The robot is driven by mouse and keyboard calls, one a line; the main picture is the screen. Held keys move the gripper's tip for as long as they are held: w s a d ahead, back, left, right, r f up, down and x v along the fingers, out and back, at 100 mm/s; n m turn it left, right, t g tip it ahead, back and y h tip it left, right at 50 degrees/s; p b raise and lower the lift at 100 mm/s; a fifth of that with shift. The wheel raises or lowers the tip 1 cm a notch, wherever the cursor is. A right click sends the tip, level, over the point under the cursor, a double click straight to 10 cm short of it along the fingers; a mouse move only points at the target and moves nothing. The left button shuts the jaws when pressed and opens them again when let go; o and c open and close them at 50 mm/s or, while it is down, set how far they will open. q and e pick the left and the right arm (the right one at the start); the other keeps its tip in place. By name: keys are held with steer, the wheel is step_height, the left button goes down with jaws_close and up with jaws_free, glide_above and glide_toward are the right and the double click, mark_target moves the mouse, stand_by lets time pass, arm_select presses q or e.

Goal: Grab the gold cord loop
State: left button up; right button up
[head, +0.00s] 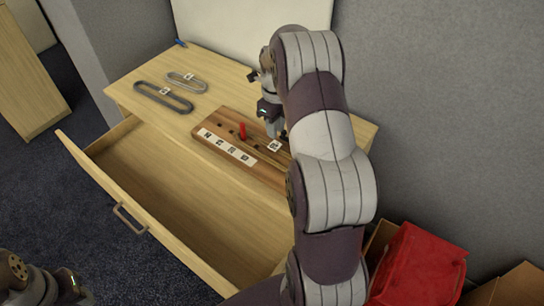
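A brown wooden board (213,126) lies on the table, with a red peg (242,131) standing upright on it and several dark holes. A thin gold cord loop (260,144) appears to lie along the board, with a small white marker tag (275,146) at its right end; my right arm hides part of that area. My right gripper (279,134) points down over the board, close to the tag. Its fingertips are small and partly hidden, so I cannot tell whether it is open or touching the cord. My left gripper (80,294) is at the bottom left corner, away from the table.
A dark grey loop (145,91) and a lighter grey loop (198,89) lie on the wooden table (222,80), left of the board. An open drawer (190,215) juts out in front. A red box (418,268) and cardboard boxes (517,284) stand lower right. A wall rises behind.

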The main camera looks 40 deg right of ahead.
mark_target(275, 146)
step_height(275, 146, down, 6)
steer(key=shift+a+f, duration=0.1)
steer(key=shift+a, duration=0.05)
steer(key=shift+f, duration=0.2)
jaws_close()
